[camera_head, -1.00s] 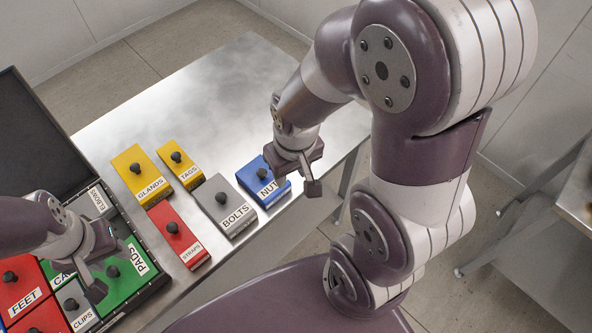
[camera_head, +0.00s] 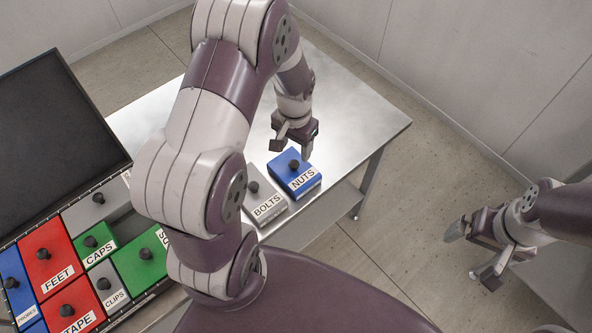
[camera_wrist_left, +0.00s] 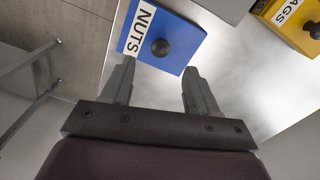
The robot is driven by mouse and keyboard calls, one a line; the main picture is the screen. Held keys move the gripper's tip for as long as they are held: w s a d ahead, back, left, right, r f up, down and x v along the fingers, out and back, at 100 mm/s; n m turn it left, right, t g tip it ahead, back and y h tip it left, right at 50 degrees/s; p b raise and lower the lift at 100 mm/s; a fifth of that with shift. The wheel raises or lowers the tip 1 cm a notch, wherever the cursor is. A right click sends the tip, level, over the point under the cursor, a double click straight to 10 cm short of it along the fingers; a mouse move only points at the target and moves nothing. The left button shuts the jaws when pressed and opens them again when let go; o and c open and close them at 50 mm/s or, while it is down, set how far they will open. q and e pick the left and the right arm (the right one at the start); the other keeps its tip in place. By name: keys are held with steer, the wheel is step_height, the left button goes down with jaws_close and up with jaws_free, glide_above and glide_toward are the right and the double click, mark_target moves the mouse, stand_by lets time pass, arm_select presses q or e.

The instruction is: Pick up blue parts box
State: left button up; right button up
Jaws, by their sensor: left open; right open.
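The blue parts box labelled NUTS (camera_head: 296,178) sits on the metal table near its front right edge, with a black knob on top. My left gripper (camera_head: 293,146) is open and empty just behind and above this box. In the left wrist view the blue box (camera_wrist_left: 172,28) lies ahead of the two spread fingers (camera_wrist_left: 157,78), its knob outside them; I cannot tell the exact height gap. My right gripper (camera_head: 474,257) is open and empty, out over the floor at the right, away from the table.
A grey BOLTS box (camera_head: 262,201) stands close beside the blue one. A black case (camera_head: 75,195) at the left holds several coloured boxes, including another blue one (camera_head: 14,283). A yellow TAGS box (camera_wrist_left: 292,22) shows in the wrist view. The table's back right (camera_head: 350,110) is clear.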

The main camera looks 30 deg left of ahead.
mark_target(295, 162)
arm_select(q)
step_height(295, 162, down, 5)
steer(key=shift+s+f+p, duration=0.1)
steer(key=shift+s+p, duration=0.05)
steer(key=shift+p, duration=0.3)
steer(key=shift+f, duration=0.35)
jaws_close()
steer(key=shift+r, duration=0.1)
